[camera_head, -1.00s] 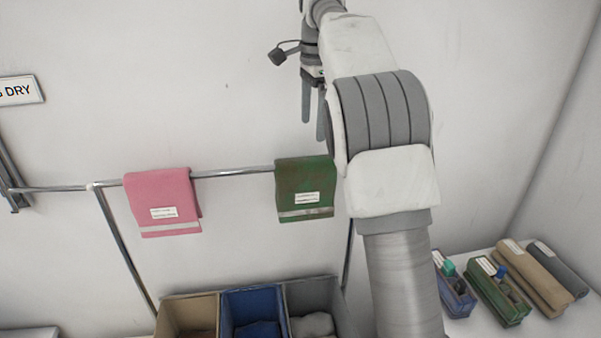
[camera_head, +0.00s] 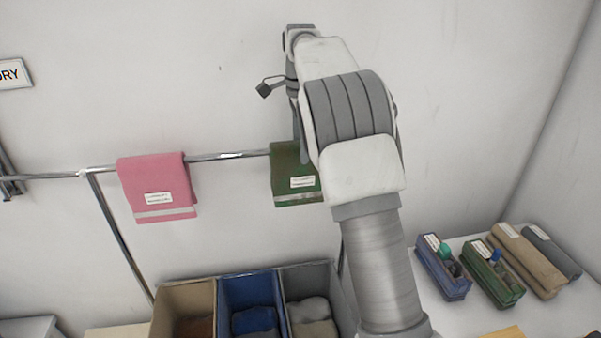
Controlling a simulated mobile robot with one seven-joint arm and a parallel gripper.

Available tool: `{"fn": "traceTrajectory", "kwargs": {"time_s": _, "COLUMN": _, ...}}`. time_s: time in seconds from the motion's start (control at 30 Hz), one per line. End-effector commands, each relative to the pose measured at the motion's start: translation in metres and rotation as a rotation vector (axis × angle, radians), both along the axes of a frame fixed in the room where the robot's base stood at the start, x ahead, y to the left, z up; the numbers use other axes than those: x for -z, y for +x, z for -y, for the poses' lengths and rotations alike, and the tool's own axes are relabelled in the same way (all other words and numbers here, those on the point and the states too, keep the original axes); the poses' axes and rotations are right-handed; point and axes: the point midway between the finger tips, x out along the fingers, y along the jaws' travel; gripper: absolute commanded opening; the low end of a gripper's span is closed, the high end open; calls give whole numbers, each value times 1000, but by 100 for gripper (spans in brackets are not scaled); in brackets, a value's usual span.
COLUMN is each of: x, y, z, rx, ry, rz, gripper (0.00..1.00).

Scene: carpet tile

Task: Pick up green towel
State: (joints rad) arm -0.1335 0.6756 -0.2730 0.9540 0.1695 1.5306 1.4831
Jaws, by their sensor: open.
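The green towel (camera_head: 290,186) hangs folded over a metal rail, with a white label and a pale stripe near its lower edge. My arm covers its right side. My gripper (camera_head: 301,150) points downward at the top of the towel, in front of or over it. Its fingers are mostly hidden behind my arm, and I cannot tell whether they touch the cloth. Nothing is seen held in it.
A pink towel (camera_head: 157,190) hangs further left on the same rail (camera_head: 232,156). Below stand open tan, blue and grey bins (camera_head: 250,282) holding folded cloths. At right, a white table (camera_head: 428,300) bears a blue caddy (camera_head: 440,270), a green caddy (camera_head: 490,276) and rolled cloths.

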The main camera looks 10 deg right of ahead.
Motion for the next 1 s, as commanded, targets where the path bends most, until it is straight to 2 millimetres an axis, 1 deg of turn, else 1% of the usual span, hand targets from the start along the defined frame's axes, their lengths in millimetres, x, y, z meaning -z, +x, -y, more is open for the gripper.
{"fn": "traceTrajectory", "kwargs": {"time_s": 0.03, "x": 7, "y": -1, "z": 0, "rx": 0, "ry": 0, "rz": -3, "gripper": 100}}
{"fn": "traceTrajectory", "kwargs": {"time_s": 0.1, "x": 13, "y": 0, "z": 0, "rx": -1, "ry": 0, "rz": -1, "gripper": 100}}
{"fn": "traceTrajectory", "kwargs": {"time_s": 0.27, "x": 21, "y": 0, "z": 0, "rx": -1, "ry": 0, "rz": -1, "gripper": 100}}
{"fn": "traceTrajectory", "kwargs": {"time_s": 0.37, "x": 33, "y": -1, "z": 0, "rx": -1, "ry": 0, "rz": -3, "gripper": 100}}
{"fn": "traceTrajectory", "kwargs": {"time_s": 0.5, "x": 55, "y": -1, "z": -1, "rx": -1, "ry": 0, "rz": -3, "gripper": 100}}
{"fn": "traceTrajectory", "kwargs": {"time_s": 0.6, "x": 65, "y": -1, "z": 0, "rx": -1, "ry": 0, "rz": -2, "gripper": 100}}
{"fn": "traceTrajectory", "kwargs": {"time_s": 0.7, "x": 70, "y": -1, "z": 0, "rx": -1, "ry": 0, "rz": -1, "gripper": 100}}
{"fn": "traceTrajectory", "kwargs": {"time_s": 0.87, "x": 70, "y": 0, "z": 0, "rx": -1, "ry": 0, "rz": 0, "gripper": 100}}
{"fn": "traceTrajectory", "kwargs": {"time_s": 0.9, "x": 70, "y": 0, "z": 0, "rx": -1, "ry": 0, "rz": 0, "gripper": 98}}
{"fn": "traceTrajectory", "kwargs": {"time_s": 0.97, "x": 70, "y": 0, "z": 0, "rx": 0, "ry": 0, "rz": 0, "gripper": 87}}
{"fn": "traceTrajectory", "kwargs": {"time_s": 1.0, "x": 70, "y": 0, "z": 0, "rx": 0, "ry": 0, "rz": 0, "gripper": 80}}
